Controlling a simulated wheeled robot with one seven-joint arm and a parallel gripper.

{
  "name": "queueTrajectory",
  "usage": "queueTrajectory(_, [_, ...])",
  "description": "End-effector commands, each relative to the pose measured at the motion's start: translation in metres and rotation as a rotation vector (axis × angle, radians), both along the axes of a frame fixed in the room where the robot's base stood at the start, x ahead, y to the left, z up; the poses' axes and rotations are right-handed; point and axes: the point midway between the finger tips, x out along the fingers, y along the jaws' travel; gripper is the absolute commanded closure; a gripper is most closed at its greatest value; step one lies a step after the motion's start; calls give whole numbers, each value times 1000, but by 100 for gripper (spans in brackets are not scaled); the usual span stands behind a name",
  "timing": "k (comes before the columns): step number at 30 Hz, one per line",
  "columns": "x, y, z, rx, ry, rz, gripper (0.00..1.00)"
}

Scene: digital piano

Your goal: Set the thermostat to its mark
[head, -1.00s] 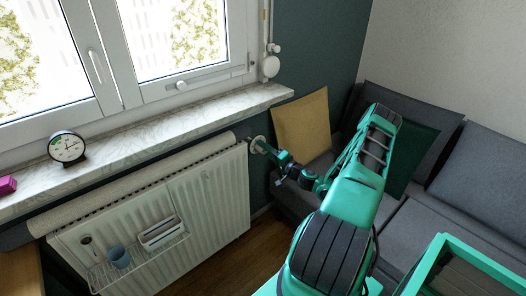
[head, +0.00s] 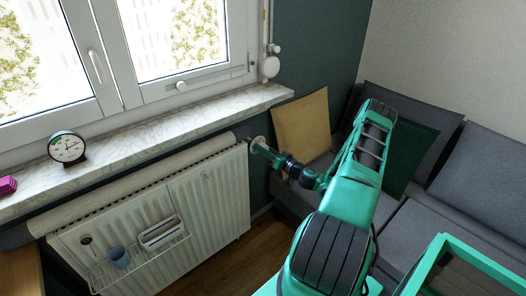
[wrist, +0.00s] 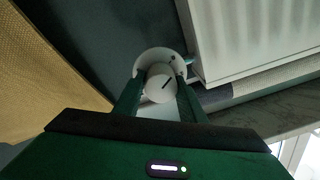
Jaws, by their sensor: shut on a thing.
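The thermostat (head: 259,141) is a pale round valve head at the right end of the radiator, partly hidden by my gripper (head: 263,148) in the head view. In the wrist view its white knob (wrist: 158,91) sits between the two fingers of my gripper (wrist: 160,100), which is shut on it. A short dark line on the knob face slants up and to the right. A dark dot lies at the upper right of the pale ring (wrist: 146,62) behind the knob. The line points roughly toward the dot's side; exact alignment is hard to tell.
The white radiator (head: 222,190) carries a wire rack (head: 148,254) with a blue cup (head: 118,257). Above it the marble sill (head: 190,118) holds a round dial (head: 67,148) and a pink object (head: 7,186). A yellow cushion (head: 302,122) and grey sofa (head: 455,205) stand close right.

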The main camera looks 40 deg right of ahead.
Motion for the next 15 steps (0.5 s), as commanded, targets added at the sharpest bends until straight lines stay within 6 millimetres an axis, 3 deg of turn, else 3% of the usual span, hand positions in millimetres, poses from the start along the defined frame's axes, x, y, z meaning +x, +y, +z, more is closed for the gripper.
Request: queueTrajectory(15, [-2, 1, -5, -41, 12, 2, 85])
